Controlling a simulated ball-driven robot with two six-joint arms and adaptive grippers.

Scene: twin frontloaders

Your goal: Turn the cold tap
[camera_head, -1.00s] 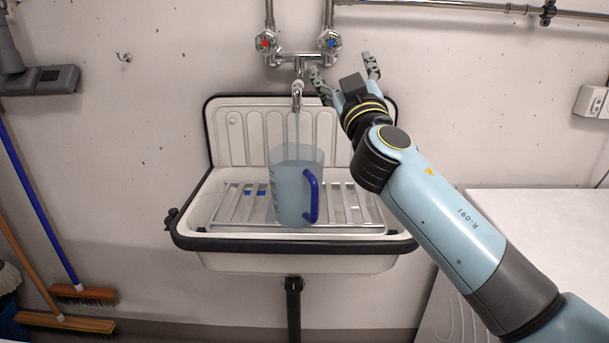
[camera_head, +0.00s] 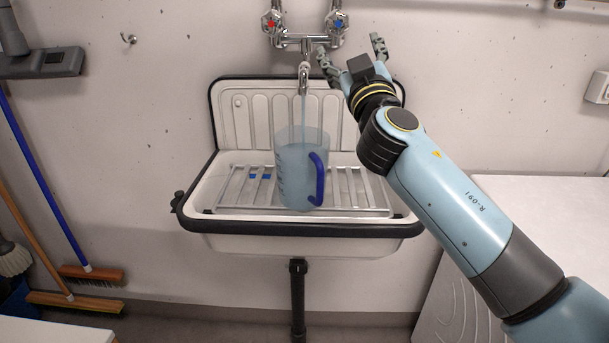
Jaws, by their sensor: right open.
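The cold tap (camera_head: 336,21) is a chrome knob with a blue mark on the wall mixer, at the top of the head view. The hot tap (camera_head: 271,21) has a red mark and sits to its left. Water runs from the spout (camera_head: 304,72) into a translucent jug (camera_head: 297,172) with a blue handle, on the sink's rack. My right gripper (camera_head: 350,45) is open and empty, fingers pointing up, just below and right of the cold tap. Its left finger overlaps the area under the knob; I cannot tell whether they touch. My left gripper is not in view.
The white sink (camera_head: 300,243) with a dark rim is fixed to the wall, with a metal rack (camera_head: 233,188) over it. A white worktop (camera_head: 550,215) stands at right. Brooms (camera_head: 90,273) lean at left.

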